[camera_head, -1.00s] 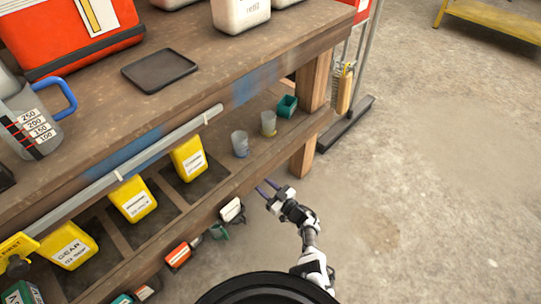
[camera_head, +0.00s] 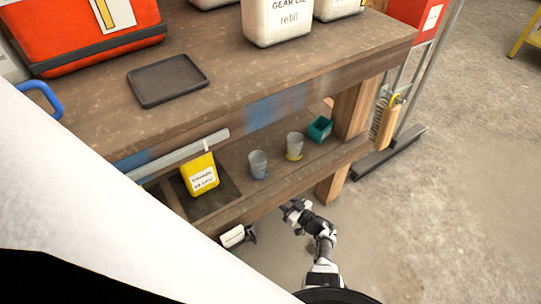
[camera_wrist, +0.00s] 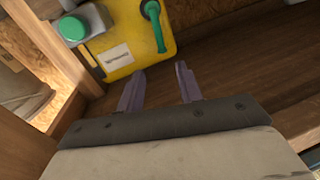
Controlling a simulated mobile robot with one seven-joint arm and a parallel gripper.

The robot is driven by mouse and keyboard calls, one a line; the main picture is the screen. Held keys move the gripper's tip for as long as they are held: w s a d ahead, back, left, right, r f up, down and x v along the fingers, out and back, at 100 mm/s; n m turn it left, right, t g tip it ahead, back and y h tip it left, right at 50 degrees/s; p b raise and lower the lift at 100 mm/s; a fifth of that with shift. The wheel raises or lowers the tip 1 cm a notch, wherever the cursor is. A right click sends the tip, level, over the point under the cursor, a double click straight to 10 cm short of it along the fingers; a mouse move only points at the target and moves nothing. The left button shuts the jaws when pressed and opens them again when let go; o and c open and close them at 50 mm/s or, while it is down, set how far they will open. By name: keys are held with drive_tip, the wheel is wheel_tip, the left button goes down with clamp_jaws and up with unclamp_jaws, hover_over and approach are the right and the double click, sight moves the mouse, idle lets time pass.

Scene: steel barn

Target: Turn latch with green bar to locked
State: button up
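A wooden bench (camera_head: 225,85) carries a black tray (camera_head: 168,80) and white jugs (camera_head: 276,22). A large white shape hides the left side.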

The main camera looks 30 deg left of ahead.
drive_tip(key=w+a+b, duration=0.2)
drive_tip(key=a+b, duration=0.4)
drive_tip(key=a, duration=0.7)
drive_tip(key=shift+w+a, duration=0.15)
drive_tip(key=shift+w, duration=0.1)
drive_tip(key=shift+c, duration=0.4)
clamp_jaws()
